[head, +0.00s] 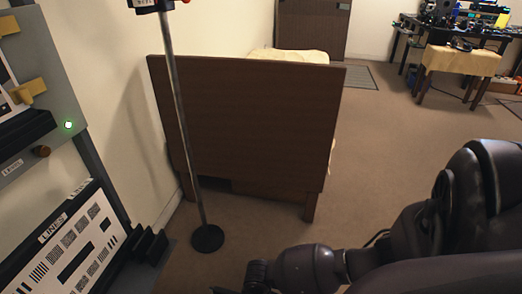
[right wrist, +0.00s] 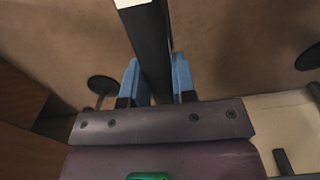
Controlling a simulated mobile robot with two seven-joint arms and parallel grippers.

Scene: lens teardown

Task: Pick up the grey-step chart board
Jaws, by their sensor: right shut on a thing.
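In the right wrist view my right gripper (right wrist: 157,82) has its blue fingers shut on either side of a dark, narrow board (right wrist: 146,45). The board is seen nearly edge-on and has a white far end. Its face is hidden, so I cannot tell whether it carries grey steps. In the head view my right arm (head: 310,268) comes in from the lower right, and its gripper is mostly cut off at the bottom edge. No grey-step pattern is legible in the head view. My left gripper is not in view.
At the left, a white board with line patterns (head: 93,240) leans in a dark rack. Above it is a grey panel (head: 62,100) with a green light. A pole on a round base (head: 207,238) stands before a brown bed end (head: 262,120). Floor (head: 400,150) to the right is clear.

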